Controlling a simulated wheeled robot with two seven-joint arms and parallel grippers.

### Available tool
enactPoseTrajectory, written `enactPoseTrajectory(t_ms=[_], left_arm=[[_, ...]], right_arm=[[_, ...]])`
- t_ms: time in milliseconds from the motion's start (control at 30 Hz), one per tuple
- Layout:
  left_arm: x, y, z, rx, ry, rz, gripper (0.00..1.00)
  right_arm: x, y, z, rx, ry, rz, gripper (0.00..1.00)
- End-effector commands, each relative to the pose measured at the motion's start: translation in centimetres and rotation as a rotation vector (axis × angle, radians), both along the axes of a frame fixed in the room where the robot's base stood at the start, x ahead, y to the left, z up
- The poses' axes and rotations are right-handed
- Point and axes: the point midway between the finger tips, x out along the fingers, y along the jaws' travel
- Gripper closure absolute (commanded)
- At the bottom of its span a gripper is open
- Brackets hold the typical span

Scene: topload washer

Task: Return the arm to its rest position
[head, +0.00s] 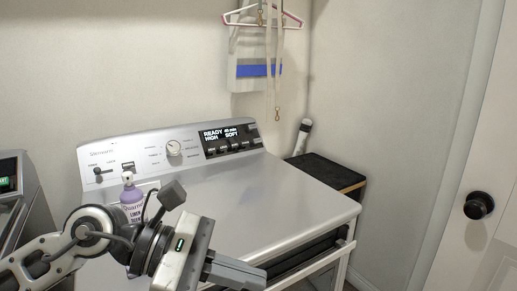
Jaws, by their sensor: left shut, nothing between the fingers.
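My left arm comes in from the lower left, and its gripper (240,274) is in front of the washer's front edge, pointing right and slightly down. Its fingers are shut with nothing between them. The silver top-load washer (250,195) stands in the middle with its lid closed. Its control panel display (228,138) is lit and reads READY. A purple spray bottle (132,200) stands upright at the washer's left side, partly hidden behind my arm. My right gripper is not in view.
Another appliance (12,190) stands at the left edge. A dark-topped low stand (325,172) is right of the washer. A door with a dark knob (478,205) is at the right.

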Motion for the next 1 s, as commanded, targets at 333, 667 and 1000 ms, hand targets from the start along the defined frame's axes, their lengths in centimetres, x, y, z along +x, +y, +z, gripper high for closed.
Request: enactPoseTrajectory(t_ms=[333,667,1000], left_arm=[[3.5,1.0,-0.5,-1.052,1.426,0.366,1.00],[2.0,10.0,-20.9,1.695,-2.345,-0.834,1.00],[-6.6,12.3,-31.2,1.362,-1.785,-0.742,1.00]], right_arm=[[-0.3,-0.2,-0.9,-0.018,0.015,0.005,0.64],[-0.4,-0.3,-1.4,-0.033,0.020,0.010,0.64],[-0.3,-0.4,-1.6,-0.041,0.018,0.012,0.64]])
